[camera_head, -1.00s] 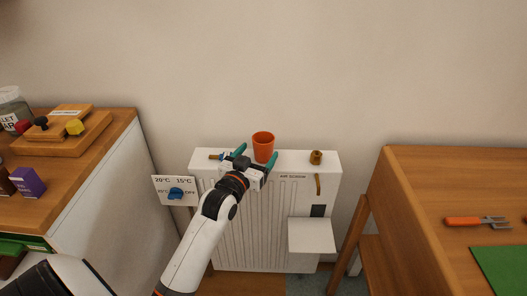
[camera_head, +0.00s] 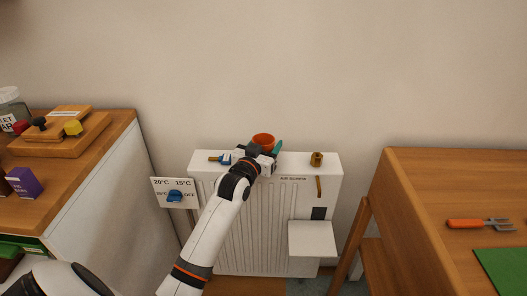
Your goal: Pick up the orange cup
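The orange cup (camera_head: 263,139) stands upright on top of the white radiator, against the wall. Only its rim and upper part show; the rest is hidden behind my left gripper. My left gripper (camera_head: 262,148) is at the cup, with a teal finger showing at the cup's right side and a bit of the other at its left. The fingers appear to be around the cup, but whether they touch it is hidden. My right gripper is not in view.
The white radiator (camera_head: 265,225) has brass fittings (camera_head: 316,159) on top and a small white shelf (camera_head: 312,238) in front. A wooden cabinet with boxes stands left. A wooden table (camera_head: 440,185) with a hand fork (camera_head: 478,223) stands right.

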